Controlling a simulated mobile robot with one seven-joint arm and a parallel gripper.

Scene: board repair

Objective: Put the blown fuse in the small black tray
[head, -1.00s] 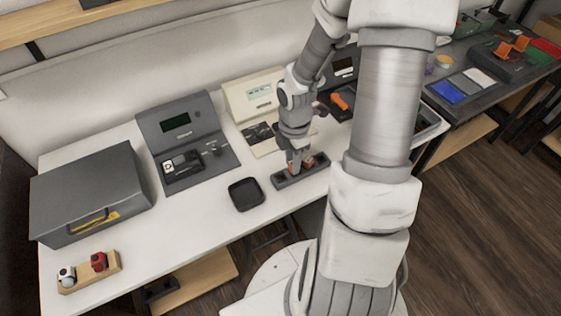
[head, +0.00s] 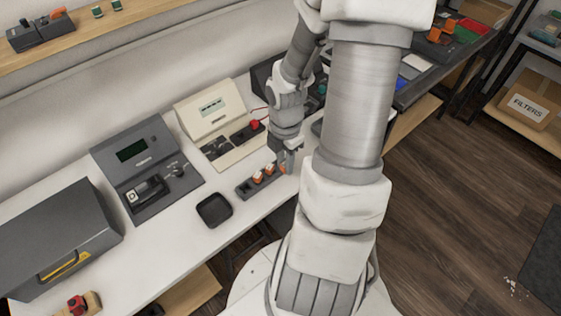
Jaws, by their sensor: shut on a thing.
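The small black tray (head: 214,222) lies empty on the white bench, left of a dark grey fuse rack (head: 244,191). Two orange-and-white fuses show in the rack, a left one (head: 257,178) and a middle one (head: 269,170). My gripper (head: 286,168) points down at the right end of the rack. It is shut on an orange fuse (head: 282,169), mostly hidden by the fingers. I cannot tell whether this fuse is clear of the rack, nor whether any fuse is blown.
A grey tester (head: 134,152) and a cream meter (head: 211,107) stand behind the tray and rack. A large grey case (head: 52,238) is at the left, with a wooden block and red item (head: 77,305) in front. The bench between tray and rack is clear.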

